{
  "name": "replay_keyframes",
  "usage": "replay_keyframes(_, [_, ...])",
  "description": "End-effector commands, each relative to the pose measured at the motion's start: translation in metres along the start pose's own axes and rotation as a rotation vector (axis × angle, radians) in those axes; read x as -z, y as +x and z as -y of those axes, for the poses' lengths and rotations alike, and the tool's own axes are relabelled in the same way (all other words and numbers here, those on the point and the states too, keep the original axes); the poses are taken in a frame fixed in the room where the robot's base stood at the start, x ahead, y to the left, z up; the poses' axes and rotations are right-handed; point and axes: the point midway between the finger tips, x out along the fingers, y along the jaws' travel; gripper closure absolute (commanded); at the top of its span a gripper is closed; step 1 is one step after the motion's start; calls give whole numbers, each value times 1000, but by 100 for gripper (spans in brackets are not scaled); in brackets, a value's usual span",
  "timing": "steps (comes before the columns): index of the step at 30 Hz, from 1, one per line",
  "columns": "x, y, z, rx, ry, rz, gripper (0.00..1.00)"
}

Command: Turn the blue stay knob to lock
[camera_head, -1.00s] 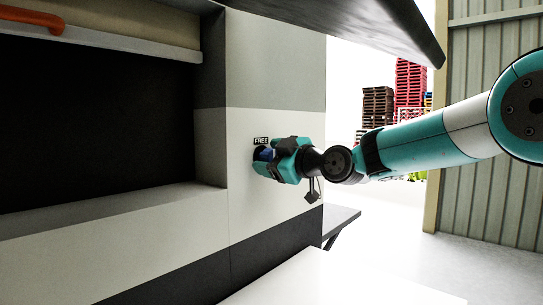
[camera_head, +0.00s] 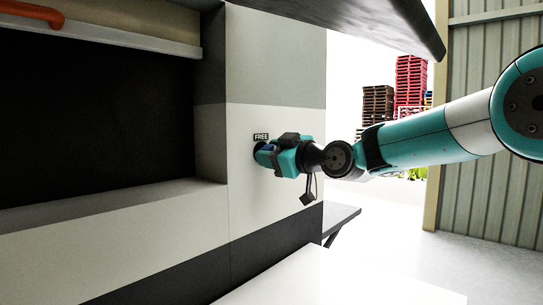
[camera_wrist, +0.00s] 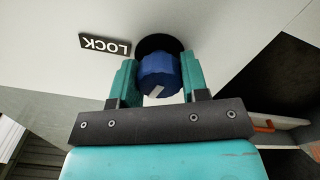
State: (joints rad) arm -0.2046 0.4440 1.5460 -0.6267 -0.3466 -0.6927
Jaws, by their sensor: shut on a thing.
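The blue stay knob (camera_wrist: 160,72) sits on a dark round base on the pale wall panel, with a light mark on its face. In the wrist view it is between the two teal fingers of my gripper (camera_wrist: 160,82), which are shut on it. A "LOCK" label (camera_wrist: 105,45) shows upside down beside the knob in the wrist view. In the head view my gripper (camera_head: 268,153) is against the wall and hides most of the knob. A "FREE" label (camera_head: 261,137) is just above it.
A dark recessed opening (camera_head: 100,120) is left of the panel. A dark overhanging flap (camera_head: 370,22) is above my arm. A white surface (camera_head: 320,280) lies below. Stacked pallets (camera_head: 410,85) stand far behind. An orange handle (camera_head: 32,13) is at upper left.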

Motion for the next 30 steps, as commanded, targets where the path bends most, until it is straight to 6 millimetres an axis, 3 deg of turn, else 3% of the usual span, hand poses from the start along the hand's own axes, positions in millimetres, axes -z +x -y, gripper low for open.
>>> replay_keyframes(30, [0,0,-1,0,958,2,82])
